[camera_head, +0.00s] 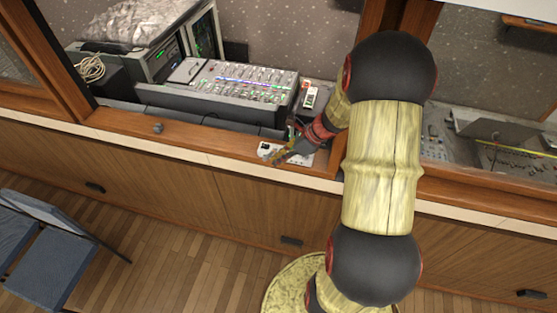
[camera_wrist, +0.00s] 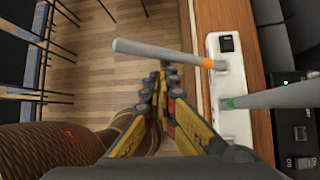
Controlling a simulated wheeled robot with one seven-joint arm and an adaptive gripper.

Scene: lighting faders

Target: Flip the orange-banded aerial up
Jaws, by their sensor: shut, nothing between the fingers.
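A white box (camera_wrist: 231,75) on the counter edge carries two grey aerials in the wrist view. The orange-banded aerial (camera_wrist: 165,52) juts left from the box, out over the floor side. Its orange band (camera_wrist: 208,62) is near its base. The green-banded aerial (camera_wrist: 280,96) points to the right. My gripper (camera_wrist: 162,72) is shut and empty, its yellow fingertips just below the orange-banded aerial in the picture; I cannot tell whether they touch it. In the head view my gripper (camera_head: 279,158) is at the white box (camera_head: 266,149) and partly covers it; the aerials are hard to make out there.
A fader console (camera_head: 240,82) stands behind a wooden frame, left of my arm. Black devices (camera_wrist: 300,125) sit right of the white box. Blue chairs (camera_head: 50,255) stand at lower left.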

